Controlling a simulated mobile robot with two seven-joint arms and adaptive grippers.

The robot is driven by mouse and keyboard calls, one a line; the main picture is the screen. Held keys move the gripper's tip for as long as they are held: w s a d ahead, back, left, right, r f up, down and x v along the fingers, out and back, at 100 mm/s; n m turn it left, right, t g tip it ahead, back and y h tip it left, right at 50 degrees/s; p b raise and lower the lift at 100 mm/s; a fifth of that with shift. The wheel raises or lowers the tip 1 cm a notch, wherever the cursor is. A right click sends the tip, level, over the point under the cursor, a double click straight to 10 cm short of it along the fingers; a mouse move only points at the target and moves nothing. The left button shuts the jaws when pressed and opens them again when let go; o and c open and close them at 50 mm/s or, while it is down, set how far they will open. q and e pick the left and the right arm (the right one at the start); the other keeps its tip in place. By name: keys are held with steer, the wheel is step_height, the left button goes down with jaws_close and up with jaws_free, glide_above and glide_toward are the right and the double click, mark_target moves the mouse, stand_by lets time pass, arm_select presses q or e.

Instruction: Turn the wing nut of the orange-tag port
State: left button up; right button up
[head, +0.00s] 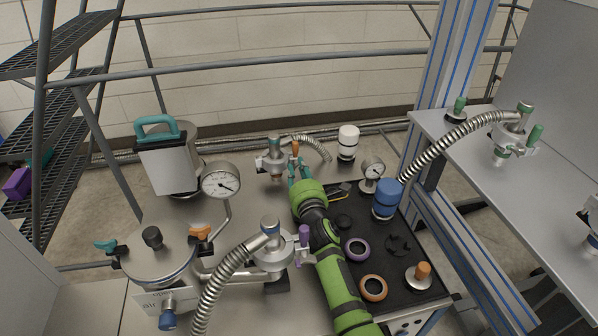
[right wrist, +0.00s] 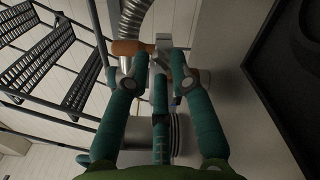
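The orange-tag port (head: 273,158) is a metal flange fitting with a clamp at the back of the metal plate. Its orange wing-nut piece (head: 295,148) stands upright on the right side of the fitting. My right gripper (head: 298,167) has teal fingers that reach up just below and beside this piece. In the right wrist view the fingers (right wrist: 155,68) are spread apart, with orange parts (right wrist: 126,47) and the grey clamp (right wrist: 162,42) around and between the tips. Whether a finger touches the orange piece is unclear. My left gripper is out of view.
A purple-tag port (head: 273,256) with a corrugated hose stands in front, left of my right arm. A gauge (head: 221,182) is left of the orange port, and a white-capped cylinder (head: 347,141) is right of it. A black tray (head: 398,246) holds rings and a blue-topped bottle (head: 386,197).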

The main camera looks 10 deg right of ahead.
steer(key=shift+c, duration=0.4)
jaws_close()
